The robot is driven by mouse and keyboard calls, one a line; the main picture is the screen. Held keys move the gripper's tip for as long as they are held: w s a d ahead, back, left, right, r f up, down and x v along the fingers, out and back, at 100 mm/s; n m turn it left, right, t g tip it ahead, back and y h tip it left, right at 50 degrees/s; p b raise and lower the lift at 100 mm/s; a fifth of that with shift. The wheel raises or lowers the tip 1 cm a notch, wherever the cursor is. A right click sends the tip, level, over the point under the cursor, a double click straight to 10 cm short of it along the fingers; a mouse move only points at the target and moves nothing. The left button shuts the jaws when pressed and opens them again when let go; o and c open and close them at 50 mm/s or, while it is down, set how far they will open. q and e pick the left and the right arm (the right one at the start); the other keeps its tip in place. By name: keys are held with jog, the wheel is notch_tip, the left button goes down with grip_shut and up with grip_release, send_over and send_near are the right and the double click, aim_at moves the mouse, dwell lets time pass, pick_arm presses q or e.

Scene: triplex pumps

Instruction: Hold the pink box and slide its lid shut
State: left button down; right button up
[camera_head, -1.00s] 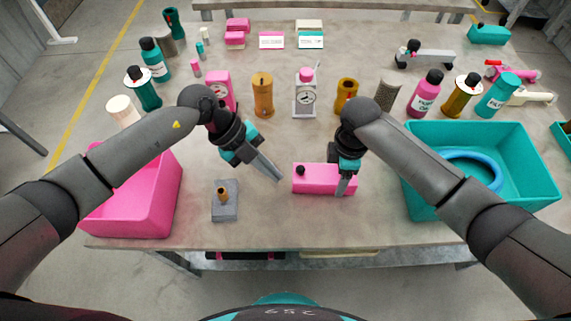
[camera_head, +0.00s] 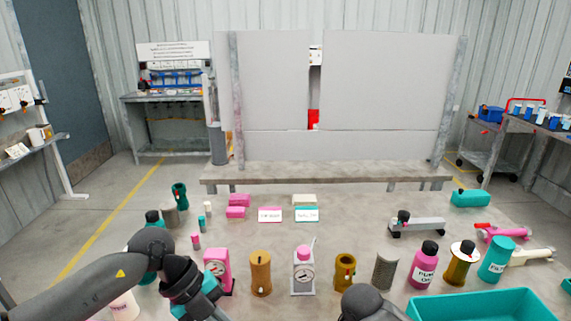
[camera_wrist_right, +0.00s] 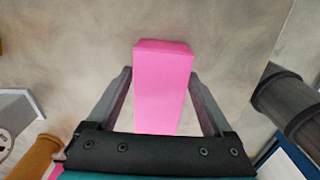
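The pink box (camera_wrist_right: 163,85) shows in the right wrist view, lying on the table. My right gripper (camera_wrist_right: 161,75) has one finger along each side of it, with the fingertips appearing to touch its sides, so it looks shut on the box. I cannot make out the lid or its position in this view. In the head view the box is below the picture edge. My left gripper (camera_head: 210,300) is at the bottom of the head view, with its fingers mostly cut off, so its opening cannot be told.
A teal bin (camera_head: 500,306) stands at the lower right. Grey panels (camera_head: 390,85) stand behind the table.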

jog(key=shift+o, duration=0.9)
